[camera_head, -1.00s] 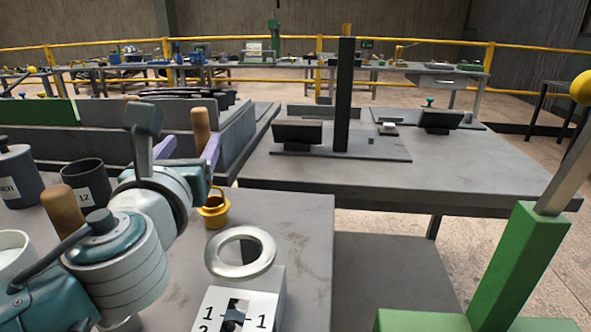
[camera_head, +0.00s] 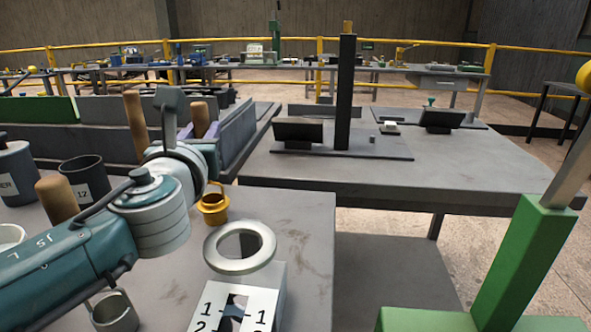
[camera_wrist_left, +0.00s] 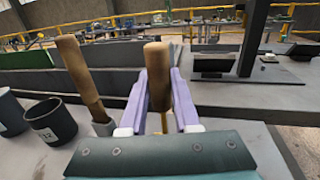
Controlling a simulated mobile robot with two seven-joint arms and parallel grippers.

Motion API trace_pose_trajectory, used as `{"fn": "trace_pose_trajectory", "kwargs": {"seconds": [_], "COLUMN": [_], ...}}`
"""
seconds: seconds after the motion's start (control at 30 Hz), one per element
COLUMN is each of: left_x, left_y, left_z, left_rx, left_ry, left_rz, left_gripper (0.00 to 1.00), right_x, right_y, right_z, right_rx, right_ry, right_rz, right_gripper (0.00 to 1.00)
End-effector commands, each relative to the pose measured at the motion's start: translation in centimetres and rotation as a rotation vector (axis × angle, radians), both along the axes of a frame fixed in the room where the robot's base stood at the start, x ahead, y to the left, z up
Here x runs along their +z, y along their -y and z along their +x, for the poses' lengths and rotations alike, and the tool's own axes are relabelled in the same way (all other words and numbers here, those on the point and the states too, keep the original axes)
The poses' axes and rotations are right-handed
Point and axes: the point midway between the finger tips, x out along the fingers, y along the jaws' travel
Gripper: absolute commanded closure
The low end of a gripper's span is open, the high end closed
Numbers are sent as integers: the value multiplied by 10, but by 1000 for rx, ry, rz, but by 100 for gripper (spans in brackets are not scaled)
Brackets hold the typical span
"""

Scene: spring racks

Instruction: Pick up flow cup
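A yellow-orange flow cup (camera_head: 213,206) stands on the grey table beyond a metal ring, with a thin yellow stem rising from it. A wooden handle (camera_head: 201,116) stands above and behind it; it also shows in the left wrist view (camera_wrist_left: 158,80), with a bit of yellow below it. I cannot see clearly how the handle joins the cup. My left gripper (camera_head: 198,130) has its pale purple fingers on either side of this handle. In the left wrist view (camera_wrist_left: 159,85) the fingers look open, close to the handle, with narrow gaps lower down. My right gripper is out of view.
A second wooden handle (camera_head: 135,125) stands left of the gripper. Dark cups (camera_head: 84,178) stand at the left. A grey rack wall (camera_head: 238,138) rises behind.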

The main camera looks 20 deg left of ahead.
Motion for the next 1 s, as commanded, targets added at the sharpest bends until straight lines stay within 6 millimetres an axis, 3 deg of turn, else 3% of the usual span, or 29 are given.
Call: {"fn": "trace_pose_trajectory", "kwargs": {"seconds": [0.03,0.23,0.73,0.87,1.0], "left_x": [0,0,6,22,54], "left_y": [0,0,0,0,0], "left_z": [0,0,0,0,0], "left_rx": [0,0,0,0,1], "left_ry": [0,0,2,4,6], "left_rz": [0,0,-1,0,0], "left_gripper": [77,100,100,100,100], "right_x": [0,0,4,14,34], "right_y": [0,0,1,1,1], "right_z": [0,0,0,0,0], "right_rx": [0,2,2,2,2], "right_ry": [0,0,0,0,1], "right_rz": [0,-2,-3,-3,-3], "right_gripper": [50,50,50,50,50]}}
